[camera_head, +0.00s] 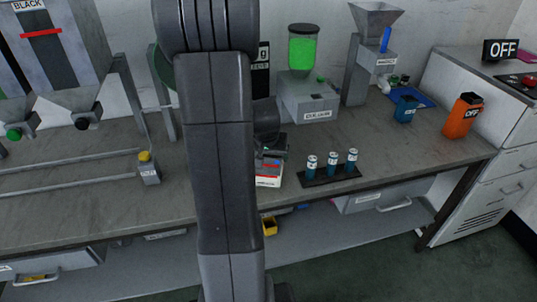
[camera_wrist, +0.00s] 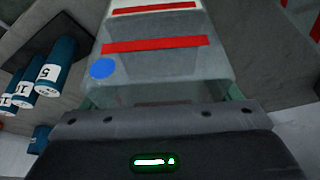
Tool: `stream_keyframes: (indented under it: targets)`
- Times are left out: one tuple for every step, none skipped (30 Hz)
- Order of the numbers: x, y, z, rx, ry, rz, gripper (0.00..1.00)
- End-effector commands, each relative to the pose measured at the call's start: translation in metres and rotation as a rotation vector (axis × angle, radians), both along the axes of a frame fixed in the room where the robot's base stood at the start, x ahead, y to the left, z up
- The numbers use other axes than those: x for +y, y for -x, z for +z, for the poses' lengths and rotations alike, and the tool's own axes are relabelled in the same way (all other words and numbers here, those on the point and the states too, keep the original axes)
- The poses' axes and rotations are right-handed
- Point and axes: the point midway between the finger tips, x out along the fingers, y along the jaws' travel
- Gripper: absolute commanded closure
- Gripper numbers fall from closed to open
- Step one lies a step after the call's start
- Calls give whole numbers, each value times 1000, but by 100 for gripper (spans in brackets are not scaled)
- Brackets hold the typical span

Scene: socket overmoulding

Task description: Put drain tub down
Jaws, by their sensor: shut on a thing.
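The drain tub appears to be the pale grey, box-like thing (camera_wrist: 165,72) in the wrist view, with a red band, a blue round mark and a second red-edged part at its far end. My gripper (camera_wrist: 162,98) is shut on its near end. In the head view, a white and red piece (camera_head: 268,180) shows just right of my arm, at the bench's front edge; it looks like the same thing. My arm hides most of the gripper there. I cannot tell whether the tub touches the bench.
A black rack (camera_head: 335,178) with three blue cylinders (camera_head: 332,165) stands close on the right; cylinders also show in the wrist view (camera_wrist: 52,65). The green-filled hopper machine (camera_head: 308,100) stands behind. An orange container (camera_head: 462,116) and a blue cup (camera_head: 405,109) stand farther right. The bench (camera_head: 400,150) is clear between.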

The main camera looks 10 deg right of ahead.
Motion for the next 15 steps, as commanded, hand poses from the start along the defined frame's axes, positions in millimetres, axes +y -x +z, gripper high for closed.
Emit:
stream_keyframes:
  targets:
    - [0, 0, 0, -1, 0, 0, 51]
    - [0, 0, -1, -2, 1, 0, 51]
    - [0, 0, -3, -2, 1, 0, 51]
    - [0, 0, -4, -2, 1, 0, 51]
    - [0, 0, -3, 0, 0, 0, 11]
    - [0, 0, -2, 0, 0, 0, 3]
    - [0, 0, -2, 0, 0, 0, 0]
    - [0, 0, -2, 0, 0, 0, 0]
    - [0, 0, -2, 0, 0, 0, 0]
    - [0, 0, -2, 0, 0, 0, 0]
    - [0, 0, -2, 0, 0, 0, 0]
    - [0, 0, -2, 0, 0, 0, 0]
    - [0, 0, -2, 0, 0, 0, 0]
    - [0, 0, -1, 0, 0, 0, 0]
    - [0, 0, 0, 0, 0, 1, 0]
